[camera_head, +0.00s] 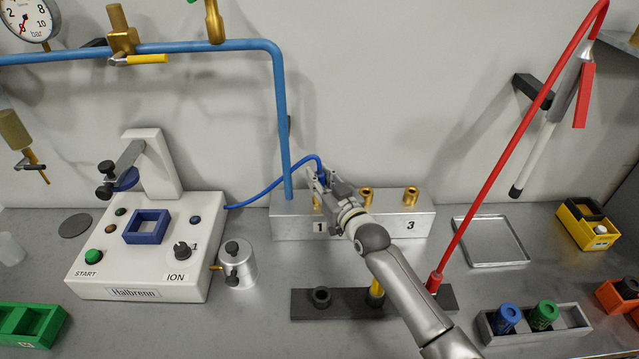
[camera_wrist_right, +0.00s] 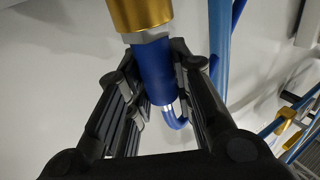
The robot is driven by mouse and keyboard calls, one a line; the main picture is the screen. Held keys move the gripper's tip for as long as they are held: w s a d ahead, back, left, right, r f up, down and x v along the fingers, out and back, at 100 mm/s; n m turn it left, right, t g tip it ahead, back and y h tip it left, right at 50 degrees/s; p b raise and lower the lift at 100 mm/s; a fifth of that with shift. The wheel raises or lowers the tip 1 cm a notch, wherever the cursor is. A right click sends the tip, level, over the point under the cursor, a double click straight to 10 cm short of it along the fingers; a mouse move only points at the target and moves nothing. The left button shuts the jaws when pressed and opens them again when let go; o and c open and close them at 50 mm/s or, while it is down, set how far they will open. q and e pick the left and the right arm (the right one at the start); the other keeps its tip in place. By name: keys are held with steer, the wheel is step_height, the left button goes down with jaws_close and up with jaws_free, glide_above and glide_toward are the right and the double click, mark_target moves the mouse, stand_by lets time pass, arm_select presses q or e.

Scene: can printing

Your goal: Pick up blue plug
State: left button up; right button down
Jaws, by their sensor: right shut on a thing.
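The blue plug (camera_head: 321,176) is at the brass fitting of port 1 on the grey metal block (camera_head: 385,225). A blue hose (camera_head: 268,195) runs from it to the white ION machine (camera_head: 140,245). My right gripper (camera_head: 326,180) is shut on the plug. In the right wrist view, the blue plug (camera_wrist_right: 154,72) is between the two fingers of my right gripper (camera_wrist_right: 158,80). Its silver collar meets the brass fitting (camera_wrist_right: 142,14), and the blue hose bends away at its other end. My left gripper is not in view.
A blue pipe (camera_head: 281,110) comes down just left of my right gripper. A red hose (camera_head: 520,140) reaches a dark bar (camera_head: 310,305) in front of the block. A metal tray (camera_head: 490,242) and a holder with blue and green cylinders (camera_head: 545,315) stand to the right.

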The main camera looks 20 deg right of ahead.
steer(key=shift+r+b, duration=0.35)
steer(key=shift+r, duration=0.15)
step_height(320, 180, up, 2)
steer(key=shift+r+b, duration=0.1)
steer(key=shift+b, duration=0.45)
steer(key=s+a+r+p, duration=0.1)
steer(key=s+a+r, duration=0.1)
steer(key=s+r, duration=0.4)
steer(key=s+a+r+p, duration=0.1)
steer(key=s+a+r, duration=0.1)
steer(key=s+r, duration=0.5)
steer(key=shift+s+a+r+p, duration=0.15)
steer(key=shift+a+r+p, duration=0.2)
steer(key=shift+r, duration=0.55)
steer(key=shift+d, duration=0.15)
